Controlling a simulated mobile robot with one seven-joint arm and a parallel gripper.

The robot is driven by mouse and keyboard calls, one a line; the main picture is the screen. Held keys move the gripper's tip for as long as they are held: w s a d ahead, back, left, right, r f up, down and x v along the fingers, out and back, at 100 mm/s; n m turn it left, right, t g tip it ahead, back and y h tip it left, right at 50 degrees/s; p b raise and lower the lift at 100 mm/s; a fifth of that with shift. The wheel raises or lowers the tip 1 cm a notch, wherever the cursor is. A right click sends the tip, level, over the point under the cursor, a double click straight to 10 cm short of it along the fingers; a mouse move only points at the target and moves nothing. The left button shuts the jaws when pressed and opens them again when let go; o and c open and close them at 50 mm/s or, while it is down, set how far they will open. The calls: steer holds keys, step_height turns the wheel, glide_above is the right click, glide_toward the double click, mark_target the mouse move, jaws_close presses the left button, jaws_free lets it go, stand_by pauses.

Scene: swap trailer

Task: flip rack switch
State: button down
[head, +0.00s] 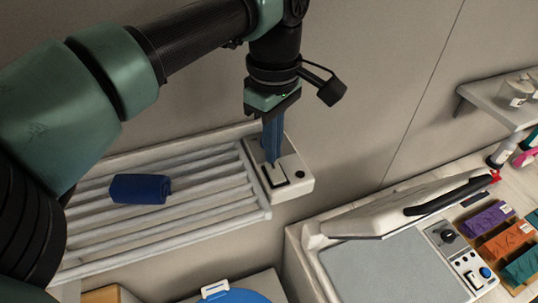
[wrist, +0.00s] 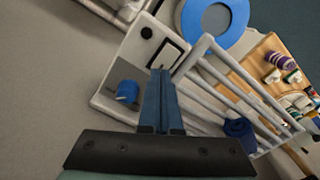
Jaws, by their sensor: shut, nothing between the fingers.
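The rack (head: 110,225) is a set of pale bars on the wall, with a white control box (head: 305,185) at its right end. The box carries a black-framed rocker switch (head: 280,177) and a round black knob (head: 299,174). In the wrist view the switch (wrist: 173,48) and knob (wrist: 146,33) lie just beyond my fingertips. My gripper (head: 271,160) is shut and empty, its blue fingers pointing down at the box, with the tips over or at the switch's edge; I cannot tell whether they touch. The fingers partly hide the switch, and its position is unclear.
A rolled dark blue cloth (head: 140,189) lies on the rack's bars. To the right stands a white machine with a raised lid (head: 400,205) and black handle. A wall shelf (head: 490,101) is at upper right. A blue round object (head: 235,296) is below.

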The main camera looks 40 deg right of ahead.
steer(key=shift+f+b, duration=0.75)
steer(key=shift+f, duration=0.3)
stand_by(0.7)
steer(key=shift+a, duration=0.1)
steer(key=shift+r+p, duration=2.5)
steer(key=shift+r, duration=1.1)
